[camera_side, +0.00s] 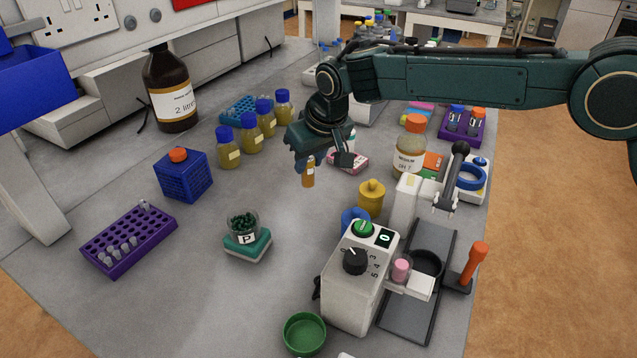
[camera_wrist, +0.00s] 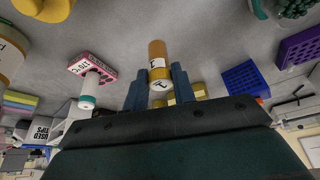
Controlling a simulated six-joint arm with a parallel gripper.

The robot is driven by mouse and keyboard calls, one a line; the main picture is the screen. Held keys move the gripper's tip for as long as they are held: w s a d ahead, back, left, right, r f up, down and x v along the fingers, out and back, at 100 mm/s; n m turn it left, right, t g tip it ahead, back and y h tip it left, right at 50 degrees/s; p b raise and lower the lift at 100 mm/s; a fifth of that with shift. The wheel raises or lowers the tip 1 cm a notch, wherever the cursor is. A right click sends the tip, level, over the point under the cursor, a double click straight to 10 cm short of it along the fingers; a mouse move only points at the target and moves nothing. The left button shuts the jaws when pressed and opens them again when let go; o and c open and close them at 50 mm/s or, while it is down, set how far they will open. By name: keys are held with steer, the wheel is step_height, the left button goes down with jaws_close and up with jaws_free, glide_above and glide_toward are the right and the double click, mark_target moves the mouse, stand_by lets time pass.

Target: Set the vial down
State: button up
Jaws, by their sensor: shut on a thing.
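The vial (camera_side: 308,176) is a small amber cylinder with a pale label. It stands about upright below my gripper (camera_side: 318,163) in the side view. In the wrist view my gripper (camera_wrist: 158,88) has its two blue-grey fingers on either side of the vial (camera_wrist: 157,50), shut on it. The amber end points away from the fingers toward the grey bench (camera_side: 300,215). I cannot tell whether the vial's bottom touches the bench.
Several blue-capped bottles (camera_side: 228,150) stand to the left. A pink box (camera_side: 352,163) and a yellow pot (camera_side: 371,193) stand close on the right. A beaker of green pieces (camera_side: 243,224) is in front. Bare bench lies between the vial and the blue box (camera_side: 183,178).

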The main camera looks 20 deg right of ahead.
mark_target(312, 173)
steer(key=shift+f, duration=2.1)
steer(key=shift+f, duration=0.15)
steer(key=o, duration=1)
steer(key=shift+o, duration=0.2)
steer(key=v, duration=1.2)
